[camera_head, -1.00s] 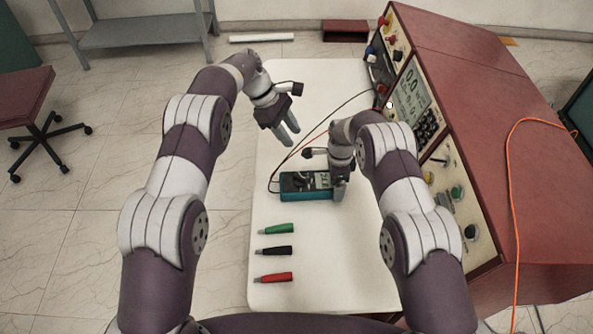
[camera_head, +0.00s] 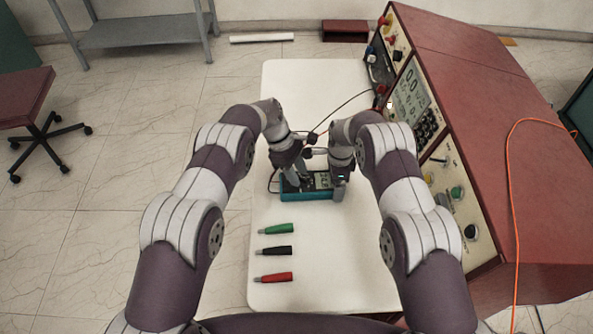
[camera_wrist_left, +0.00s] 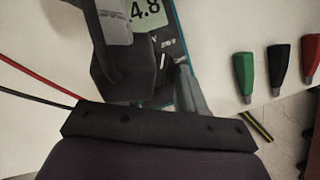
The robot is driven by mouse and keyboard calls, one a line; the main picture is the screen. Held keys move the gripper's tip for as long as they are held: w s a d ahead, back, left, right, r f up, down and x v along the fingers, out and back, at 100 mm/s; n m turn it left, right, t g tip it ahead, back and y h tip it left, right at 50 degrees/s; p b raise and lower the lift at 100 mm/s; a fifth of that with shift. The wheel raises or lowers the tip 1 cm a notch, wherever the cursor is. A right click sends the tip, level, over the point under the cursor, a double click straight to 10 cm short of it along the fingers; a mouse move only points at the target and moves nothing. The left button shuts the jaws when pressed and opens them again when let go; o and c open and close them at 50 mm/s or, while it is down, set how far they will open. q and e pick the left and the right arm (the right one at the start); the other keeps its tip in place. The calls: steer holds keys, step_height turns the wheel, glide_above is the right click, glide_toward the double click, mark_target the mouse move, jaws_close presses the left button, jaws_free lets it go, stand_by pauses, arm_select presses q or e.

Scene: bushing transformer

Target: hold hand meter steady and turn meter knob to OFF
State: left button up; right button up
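The hand meter (camera_head: 318,193), teal with a dark face, lies on the white table. In the left wrist view its display (camera_wrist_left: 146,14) reads 4.8 in part, and a bit of the dark knob (camera_wrist_left: 163,62) shows between my left fingers. My left gripper (camera_head: 299,178) is over the left part of the meter's face. Its two fingers stand apart in the left wrist view (camera_wrist_left: 160,85), one on each side of the knob; contact is unclear. My right gripper (camera_head: 340,184) is at the meter's right end and appears closed across it; its far finger is hidden.
Green (camera_head: 276,229), black (camera_head: 275,251) and red (camera_head: 273,277) plugs lie in front of the meter. The red instrument console (camera_head: 510,150) stands along the table's right side. Thin test leads (camera_head: 343,110) run behind the meter. The table's far left is clear.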

arm_select(q)
jaws_close()
steer(key=shift+n, duration=0.3)
steer(key=n, duration=0.1)
steer(key=n+t, duration=0.1)
steer(key=n, duration=0.1)
steer(key=shift+s+r+n+t, duration=0.1)
steer(key=shift+s+n+t, duration=0.05)
steer(key=shift+n+t, duration=0.15)
steer(key=n, duration=0.1)
steer(key=n+t, duration=0.1)
steer(key=n, duration=0.2)
steer(key=shift+s+n+t, duration=0.25)
steer(key=shift+n+t, duration=0.05)
steer(key=shift+t, duration=0.1)
steer(key=n+t+y, duration=0.1)
steer(key=n, duration=0.3)
steer(key=shift+s+d, duration=0.15)
steer(key=shift+s+n+t+y, duration=0.1)
steer(key=shift+n+t+y, duration=0.25)
steer(key=shift+n, duration=0.75)
steer(key=shift+n+t+y, duration=0.25)
steer(key=shift+n+t, duration=0.1)
steer(key=shift+n, duration=0.75)
steer(key=shift+d, duration=0.1)
